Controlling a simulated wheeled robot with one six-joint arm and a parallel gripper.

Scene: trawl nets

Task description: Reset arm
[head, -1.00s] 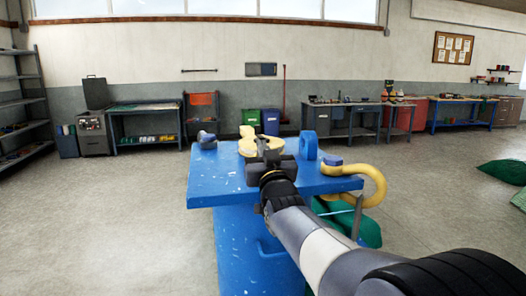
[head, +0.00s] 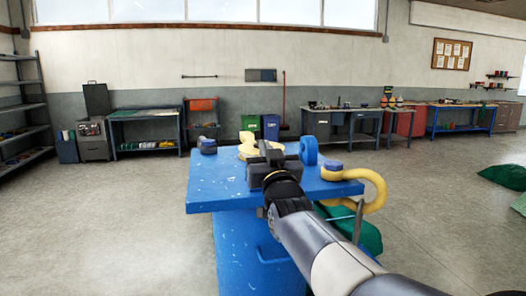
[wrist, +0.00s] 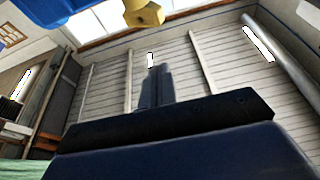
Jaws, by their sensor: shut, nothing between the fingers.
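My gripper (head: 268,150) is over the blue worktable (head: 218,188) in the head view, at the end of my outstretched arm. In the wrist view its fingers (wrist: 155,82) are together with nothing between them, set against a wall and ceiling. In the wrist view a yellow part (wrist: 143,14) and a blue part (wrist: 45,10) show at the top edge.
Benches (head: 145,128) line the far wall. The floor at left is clear.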

